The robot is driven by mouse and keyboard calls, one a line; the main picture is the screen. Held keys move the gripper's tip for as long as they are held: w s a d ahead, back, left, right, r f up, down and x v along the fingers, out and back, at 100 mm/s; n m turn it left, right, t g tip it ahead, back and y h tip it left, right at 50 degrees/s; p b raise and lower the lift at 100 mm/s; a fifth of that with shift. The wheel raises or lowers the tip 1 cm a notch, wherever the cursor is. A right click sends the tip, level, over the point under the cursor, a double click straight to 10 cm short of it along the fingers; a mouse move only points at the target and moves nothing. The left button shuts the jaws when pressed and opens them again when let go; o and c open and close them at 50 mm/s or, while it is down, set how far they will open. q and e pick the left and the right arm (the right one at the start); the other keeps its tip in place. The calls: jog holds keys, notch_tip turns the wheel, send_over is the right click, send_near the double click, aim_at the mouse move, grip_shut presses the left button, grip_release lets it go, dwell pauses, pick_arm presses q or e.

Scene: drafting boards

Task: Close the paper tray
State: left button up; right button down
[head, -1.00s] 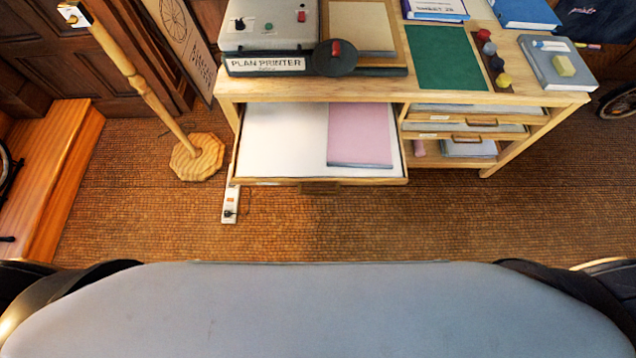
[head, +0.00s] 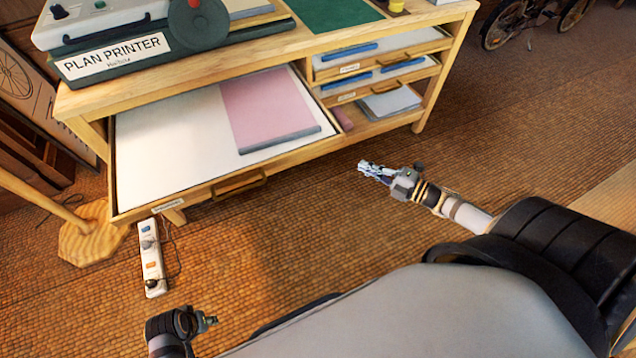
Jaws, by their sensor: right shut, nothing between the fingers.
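The paper tray (head: 160,193) is a wide wooden drawer, pulled out from under the bench top. A large white sheet (head: 165,135) and a pink pad (head: 268,105) lie in it. Its front has a wooden handle (head: 239,185) and a small label. My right gripper (head: 364,167) is shut and empty, to the right of the tray front and apart from it. My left gripper (head: 211,320) shows small at the bottom left, below the tray front and apart from it; its fingers are too small to read.
The plan printer (head: 112,57) stands on the bench top (head: 262,47). Smaller drawers (head: 388,83) and an open shelf are at the right of the bench. A power strip (head: 151,257) and a wooden stand's foot (head: 92,232) are on the floor at left.

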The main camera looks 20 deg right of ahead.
jog(key=s+a+r+n+g+y+b, duration=0.2)
jog(key=a+n+y, duration=0.2)
jog(key=a+n, duration=0.15)
pick_arm(q)
notch_tip(320, 180, up, 5)
jog(key=s+d+b, duration=0.1)
jog(key=d+b, duration=0.1)
notch_tip(320, 180, down, 8)
jog(key=w+d+t+h+b, duration=0.2)
jog(key=d+t+b, duration=0.15)
jog(key=b, duration=0.35)
pick_arm(e)
jog(key=b, duration=0.1)
send_near(300, 152)
jog(key=shift+m, duration=0.45)
jog(key=x, duration=0.5)
jog(key=shift+w+a+f, duration=0.15)
jog(key=shift+a+f, duration=0.05)
jog(key=shift+a, duration=0.15)
jog(key=shift+w, duration=0.1)
pick_arm(q)
jog(key=w+a+r+t, duration=0.2)
jog(key=w+r+t, duration=0.7)
jog(key=w+r, duration=0.5)
jog(key=shift+w+a+r+y, duration=0.2)
jog(key=shift+r+y, duration=0.2)
jog(key=shift+r, duration=0.3)
jog(key=shift+f+t, duration=0.1)
jog(key=shift+t, duration=0.15)
